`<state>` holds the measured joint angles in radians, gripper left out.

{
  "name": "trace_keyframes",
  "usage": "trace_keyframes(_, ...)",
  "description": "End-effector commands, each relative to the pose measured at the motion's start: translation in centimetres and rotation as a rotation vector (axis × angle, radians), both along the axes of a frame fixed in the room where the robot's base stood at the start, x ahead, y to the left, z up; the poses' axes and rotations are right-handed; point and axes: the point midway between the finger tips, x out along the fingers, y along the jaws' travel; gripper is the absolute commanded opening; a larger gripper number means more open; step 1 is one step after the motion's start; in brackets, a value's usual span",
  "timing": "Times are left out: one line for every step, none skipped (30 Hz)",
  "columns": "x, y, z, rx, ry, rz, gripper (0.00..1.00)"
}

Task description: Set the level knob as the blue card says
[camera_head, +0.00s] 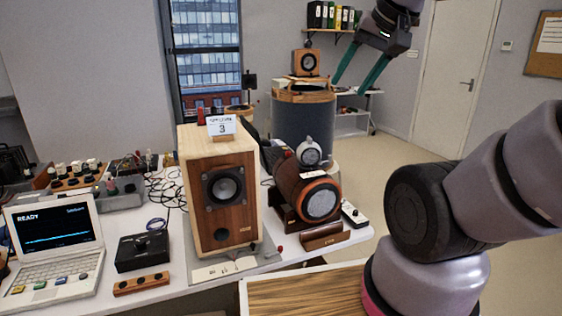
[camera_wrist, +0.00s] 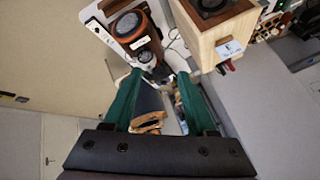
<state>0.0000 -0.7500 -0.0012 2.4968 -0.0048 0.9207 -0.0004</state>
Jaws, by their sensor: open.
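A small white card with blue print (camera_head: 221,125) stands on top of the wooden speaker (camera_head: 223,190); it seems to read "SET LEVEL 3". The card also shows in the wrist view (camera_wrist: 230,48). A black box (camera_head: 141,251) with a round knob (camera_head: 140,243) on top sits left of the speaker; its markings are too small to read, so I cannot tell its setting or whether it is the level knob. My gripper (camera_head: 351,85) is open and empty, high at the back right, far from the box. Its green fingers show in the wrist view (camera_wrist: 160,75).
A laptop (camera_head: 55,240) showing "READY" stands at the left. A wooden strip with holes (camera_head: 141,284) lies before the black box. A brown cylindrical speaker (camera_head: 308,190) and a small white-and-black device (camera_head: 353,214) are at the right. A blue-grey drum (camera_head: 303,122) stands behind.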

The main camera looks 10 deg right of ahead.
Motion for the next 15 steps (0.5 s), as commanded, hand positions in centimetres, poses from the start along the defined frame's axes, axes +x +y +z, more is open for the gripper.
trace_keyframes(0.0, 0.0, 0.0, 0.000, 0.000, 0.000, 0.57)
trace_keyframes(0.1, 0.0, 0.0, -0.002, 0.001, 0.001, 0.57)
trace_keyframes(0.3, -0.1, 0.0, -0.010, 0.003, 0.004, 0.57)
trace_keyframes(0.5, -0.2, -0.1, -0.018, 0.006, 0.007, 0.57)
trace_keyframes(0.8, -0.3, -0.2, -0.030, 0.012, 0.012, 0.57)
trace_keyframes(1.4, -0.6, -0.3, -0.054, 0.021, 0.022, 0.57)
trace_keyframes(2.0, -0.9, -0.5, -0.077, 0.030, 0.034, 0.57)
trace_keyframes(2.7, -1.2, -0.7, -0.102, 0.041, 0.046, 0.57)
trace_keyframes(3.7, -1.6, -1.0, -0.140, 0.057, 0.068, 0.57)
trace_keyframes(4.5, -2.0, -1.3, -0.170, 0.071, 0.088, 0.57)
trace_keyframes(5.4, -2.5, -1.7, -0.202, 0.086, 0.107, 0.57)
trace_keyframes(6.6, -3.0, -2.2, -0.244, 0.105, 0.139, 0.57)
trace_keyframes(7.5, -3.5, -2.6, -0.275, 0.119, 0.163, 0.57)
trace_keyframes(8.4, -4.0, -3.0, -0.303, 0.136, 0.188, 0.57)
trace_keyframes(9.5, -4.6, -3.7, -0.340, 0.157, 0.223, 0.57)
